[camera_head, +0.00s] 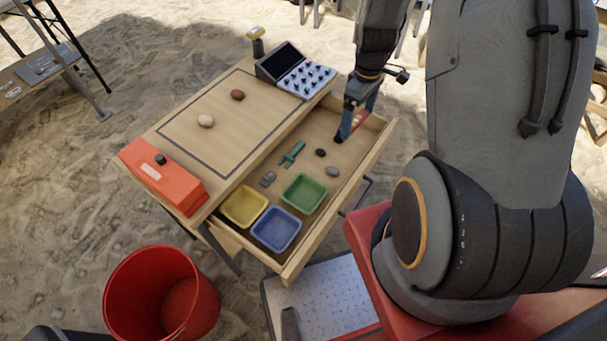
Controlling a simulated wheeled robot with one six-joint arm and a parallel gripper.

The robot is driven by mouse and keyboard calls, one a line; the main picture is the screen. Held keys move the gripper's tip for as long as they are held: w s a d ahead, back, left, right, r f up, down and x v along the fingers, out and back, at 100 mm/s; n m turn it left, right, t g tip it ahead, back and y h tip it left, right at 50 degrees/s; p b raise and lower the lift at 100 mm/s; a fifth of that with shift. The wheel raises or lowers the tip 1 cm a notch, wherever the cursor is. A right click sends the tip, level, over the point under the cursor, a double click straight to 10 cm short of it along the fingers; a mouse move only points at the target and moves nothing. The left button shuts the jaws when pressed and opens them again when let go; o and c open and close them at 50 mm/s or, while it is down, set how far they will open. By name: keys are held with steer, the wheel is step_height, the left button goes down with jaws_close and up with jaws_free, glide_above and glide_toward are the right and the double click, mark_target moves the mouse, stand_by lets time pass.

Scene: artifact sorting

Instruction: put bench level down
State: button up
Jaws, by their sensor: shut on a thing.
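My gripper (342,136) points down into the back right part of the open drawer (305,153). The fingers and arm hide part of the bar. I cannot tell whether the bar touches the drawer floor.
The drawer also holds yellow (243,207), blue (276,229) and green (304,193) trays, a teal tool (292,154) and several stones. A red box (162,176) and a control panel (296,71) stand on the tabletop. A red bucket (161,294) stands at front left.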

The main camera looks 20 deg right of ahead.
steer(key=shift+n, duration=0.4)
steer(key=f, duration=0.4)
steer(key=d+f, duration=0.1)
steer(key=f, duration=0.1)
steer(key=shift+s, duration=0.15)
steer(key=shift+f, duration=2.45)
steer(key=shift+f, duration=0.1)
